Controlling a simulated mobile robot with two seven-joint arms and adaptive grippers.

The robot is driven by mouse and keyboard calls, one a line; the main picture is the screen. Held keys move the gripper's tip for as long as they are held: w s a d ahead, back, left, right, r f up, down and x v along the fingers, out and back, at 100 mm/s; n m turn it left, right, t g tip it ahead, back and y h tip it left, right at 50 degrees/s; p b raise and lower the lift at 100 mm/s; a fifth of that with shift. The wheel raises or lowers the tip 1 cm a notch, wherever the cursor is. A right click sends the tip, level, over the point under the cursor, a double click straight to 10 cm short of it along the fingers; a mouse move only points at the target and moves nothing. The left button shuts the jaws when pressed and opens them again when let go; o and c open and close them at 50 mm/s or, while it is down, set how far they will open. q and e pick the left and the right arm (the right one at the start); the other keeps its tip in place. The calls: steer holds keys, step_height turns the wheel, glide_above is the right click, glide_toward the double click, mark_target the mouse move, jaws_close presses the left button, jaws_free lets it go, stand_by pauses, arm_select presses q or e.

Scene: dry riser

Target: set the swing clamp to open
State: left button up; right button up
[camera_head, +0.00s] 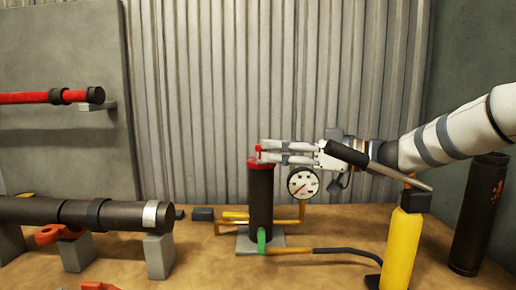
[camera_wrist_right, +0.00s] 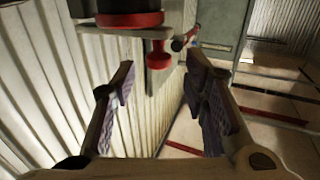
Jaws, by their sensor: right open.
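A dark upright cylinder (camera_head: 261,205) stands on a grey base plate and has a red cap (camera_head: 254,163) with a small red upright part. I take this red part to be the swing clamp, but its setting is unclear. In the right wrist view, a red knob (camera_wrist_right: 158,60) hangs by the red-rimmed dark cylinder (camera_wrist_right: 130,18). My right gripper (camera_head: 266,152) reaches in from the right at the cap's height. Its fingers are open, and the knob shows beyond the gap between them (camera_wrist_right: 160,88). Contact cannot be told. My left gripper is not in view.
A round gauge (camera_head: 303,183) stands right of the cylinder, under my right gripper. A yellow cylinder (camera_head: 401,245) and a dark tube (camera_head: 479,215) stand at right. A dark pipe (camera_head: 75,212) rests on grey blocks at left, and a red pipe (camera_head: 30,97) is on the wall.

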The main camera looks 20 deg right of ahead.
steer(key=x, duration=0.3)
steer(key=shift+w+f, duration=0.1)
steer(key=shift+f, duration=0.1)
steer(key=shift+w+a+r, duration=0.1)
steer(key=shift+w+a, duration=0.15)
steer(key=shift+a, duration=0.05)
steer(key=shift+a+r, duration=0.15)
jaws_close()
